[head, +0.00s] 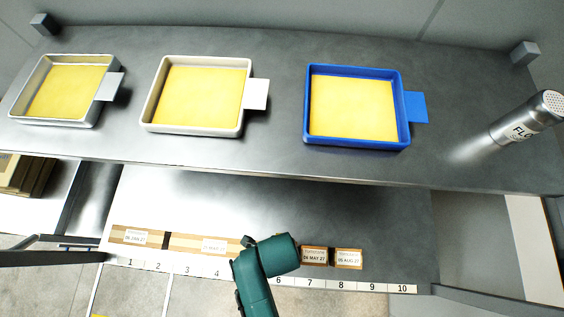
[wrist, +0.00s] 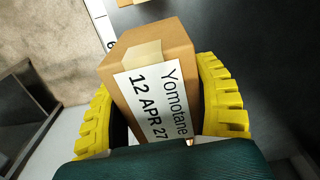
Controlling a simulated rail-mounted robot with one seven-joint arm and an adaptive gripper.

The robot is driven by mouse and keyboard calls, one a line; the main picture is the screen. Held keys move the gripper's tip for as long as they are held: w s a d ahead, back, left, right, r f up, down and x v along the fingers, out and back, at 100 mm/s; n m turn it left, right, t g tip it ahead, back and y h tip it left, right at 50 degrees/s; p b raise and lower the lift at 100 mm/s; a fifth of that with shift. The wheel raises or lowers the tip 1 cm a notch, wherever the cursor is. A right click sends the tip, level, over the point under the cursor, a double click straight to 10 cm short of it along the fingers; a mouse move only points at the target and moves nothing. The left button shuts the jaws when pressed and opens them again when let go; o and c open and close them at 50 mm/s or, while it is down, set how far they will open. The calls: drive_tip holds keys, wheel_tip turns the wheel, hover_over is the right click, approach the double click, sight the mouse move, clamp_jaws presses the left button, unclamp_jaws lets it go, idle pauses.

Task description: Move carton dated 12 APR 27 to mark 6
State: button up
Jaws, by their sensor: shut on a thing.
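The brown carton (wrist: 150,50) with a white label reading Yomotane, 12 APR 27 fills the middle of the wrist view. My gripper (wrist: 158,82) has its yellow fingers on either side of this carton and is shut on it. Whether the carton rests on the shelf or hangs just above it I cannot tell. In the head view my green arm hides the carton and gripper. Mark 6 (head: 278,282) shows on the white number strip, just right of my arm; mark 5 is hidden. A partly cut digit, apparently 6 (wrist: 110,45), shows beside the carton in the wrist view.
On the lower shelf, cartons 06 JAN 27 (head: 136,237) and another with a faint label (head: 205,245) stand left of my arm; 04 MAY 27 (head: 314,256) and 05 AUG 27 (head: 348,258) stand right. Marks 9 and 10 (head: 402,288) are clear. The upper shelf (head: 270,165) overhangs behind.

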drive_tip(key=shift+f+m, duration=0.3)
drive_tip(key=shift+f, duration=0.1)
wheel_tip(320, 180, down, 9)
drive_tip(key=shift+s+f+b, duration=0.1)
drive_tip(key=shift+s+b, duration=0.05)
drive_tip(key=shift+b, duration=0.3)
drive_tip(key=shift+f, duration=0.1)
drive_tip(key=o, duration=1.3)
drive_tip(key=shift+c, duration=0.2)
wheel_tip(320, 180, up, 12)
drive_tip(key=shift+r+p, duration=0.15)
drive_tip(key=shift+p, duration=0.5)
